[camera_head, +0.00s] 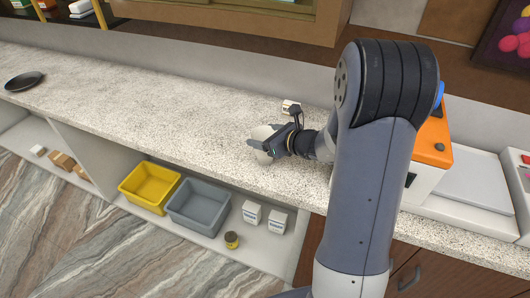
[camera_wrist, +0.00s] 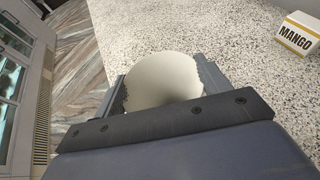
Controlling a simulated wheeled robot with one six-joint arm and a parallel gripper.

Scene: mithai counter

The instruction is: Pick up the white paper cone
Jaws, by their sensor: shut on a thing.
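The white paper cone (camera_wrist: 162,80) is between the two fingers of my gripper (camera_wrist: 160,90) in the wrist view, with its rounded pale side toward the camera. My gripper is shut on it. In the head view the cone (camera_head: 262,132) shows as a pale shape at my gripper (camera_head: 268,146), over the speckled counter (camera_head: 160,125). Part of the cone is hidden by the gripper. I cannot tell whether the cone touches the counter.
A small mango box (camera_wrist: 298,34) stands on the counter close by; it also shows in the head view (camera_head: 290,107). A dark plate (camera_head: 24,81) lies at the far left. An orange and white machine (camera_head: 432,150) stands at right. Yellow (camera_head: 150,186) and grey (camera_head: 199,205) bins sit on the shelf below.

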